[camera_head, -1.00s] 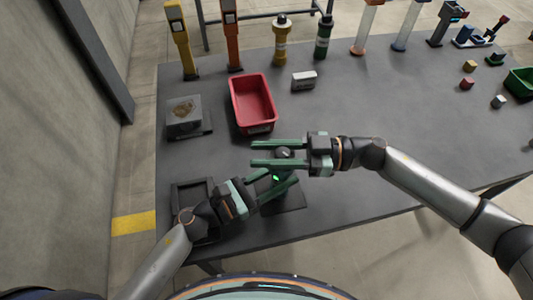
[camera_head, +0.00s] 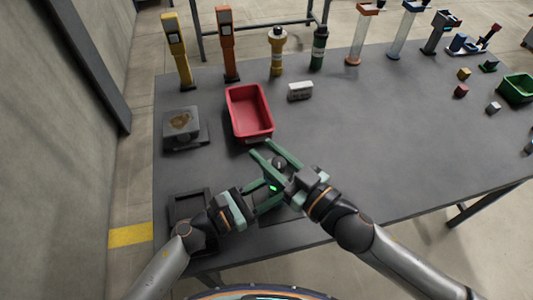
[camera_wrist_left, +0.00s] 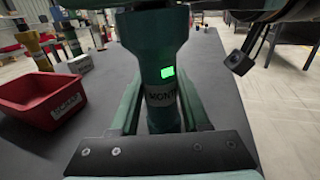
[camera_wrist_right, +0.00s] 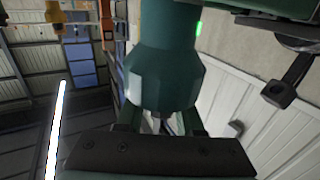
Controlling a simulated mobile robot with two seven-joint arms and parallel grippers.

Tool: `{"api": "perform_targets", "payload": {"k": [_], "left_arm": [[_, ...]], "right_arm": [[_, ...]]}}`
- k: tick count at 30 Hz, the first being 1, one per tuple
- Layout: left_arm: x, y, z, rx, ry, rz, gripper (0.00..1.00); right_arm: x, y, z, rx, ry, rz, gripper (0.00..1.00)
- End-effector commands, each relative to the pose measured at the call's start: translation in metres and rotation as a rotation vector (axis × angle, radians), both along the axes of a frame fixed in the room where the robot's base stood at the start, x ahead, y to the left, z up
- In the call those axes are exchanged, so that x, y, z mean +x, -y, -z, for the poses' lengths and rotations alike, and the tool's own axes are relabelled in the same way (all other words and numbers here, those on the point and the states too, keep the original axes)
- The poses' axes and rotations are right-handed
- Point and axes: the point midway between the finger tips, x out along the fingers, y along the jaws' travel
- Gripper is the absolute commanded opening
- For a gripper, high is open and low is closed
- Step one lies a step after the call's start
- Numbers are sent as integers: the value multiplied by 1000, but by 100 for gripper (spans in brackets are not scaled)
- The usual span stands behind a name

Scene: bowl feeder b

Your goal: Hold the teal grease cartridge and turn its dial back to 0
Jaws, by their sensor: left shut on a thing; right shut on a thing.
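The teal grease cartridge (camera_wrist_left: 158,70) stands upright in the left wrist view, with a lit green display and a white label on its neck. My left gripper (camera_head: 262,196) is shut on its lower body, the fingers on either side. My right gripper (camera_head: 277,160) is shut on its upper part, at the dial. In the right wrist view the cartridge's wide faceted top (camera_wrist_right: 165,75) sits between the fingers. In the head view, the fingers hide most of the cartridge and only the dark round top shows. I cannot read the dial's number.
A red bin (camera_head: 249,112) stands just behind the grippers, with a small white box (camera_head: 300,91) beside it. A grey block with a round brown top (camera_head: 181,124) and a dark tray (camera_head: 190,203) are at the left. The table's middle right is clear.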

Motion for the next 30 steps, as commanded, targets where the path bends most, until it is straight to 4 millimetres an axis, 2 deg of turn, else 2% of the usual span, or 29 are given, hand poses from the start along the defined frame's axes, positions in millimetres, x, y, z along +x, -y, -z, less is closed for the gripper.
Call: {"api": "perform_targets", "payload": {"k": [9, 23, 24, 30], "left_arm": [[-1, 1, 0, 1, 0, 4, 0], [-1, 1, 0, 2, 1, 4, 0], [-1, 1, 0, 3, 2, 4, 0], [-1, 1, 0, 1, 0, 3, 0]], "right_arm": [[1, 1, -3, 7, 2, 91, 0], [1, 2, -2, 4, 0, 104, 0], [1, 2, -2, 4, 0, 104, 38], [2, 2, -1, 2, 0, 105, 60]]}}
